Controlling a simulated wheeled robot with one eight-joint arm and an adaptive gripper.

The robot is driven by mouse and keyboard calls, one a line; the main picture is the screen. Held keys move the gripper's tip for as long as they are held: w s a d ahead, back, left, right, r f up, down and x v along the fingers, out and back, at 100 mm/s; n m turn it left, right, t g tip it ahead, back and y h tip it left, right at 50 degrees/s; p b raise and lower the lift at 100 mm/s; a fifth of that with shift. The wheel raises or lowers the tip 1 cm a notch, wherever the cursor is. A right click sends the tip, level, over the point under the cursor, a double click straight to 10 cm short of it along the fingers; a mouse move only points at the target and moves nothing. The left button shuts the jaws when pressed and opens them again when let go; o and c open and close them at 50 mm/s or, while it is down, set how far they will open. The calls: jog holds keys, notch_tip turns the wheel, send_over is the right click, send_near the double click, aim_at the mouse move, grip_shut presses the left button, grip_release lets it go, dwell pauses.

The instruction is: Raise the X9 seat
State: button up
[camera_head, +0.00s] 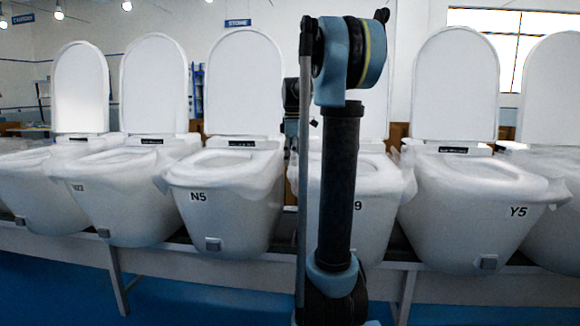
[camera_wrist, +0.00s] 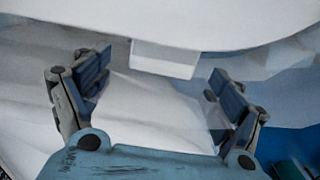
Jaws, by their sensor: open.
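The X9 toilet (camera_head: 385,192) stands in the middle of the row in the head view, mostly behind my arm; only the "9" of its label shows. Its raised lid (camera_head: 375,110) is partly visible beside my arm. Contact cannot be told. My gripper is hidden in the head view.
The N5 toilet (camera_head: 222,205) stands to the left and the Y5 toilet (camera_head: 470,210) to the right, both with raised lids and loose plastic wrapping. The toilets rest on a long bench (camera_head: 165,268). Blue floor (camera_head: 60,295) is clear in front.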

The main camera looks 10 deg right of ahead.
jog(key=shift+f, duration=1.05)
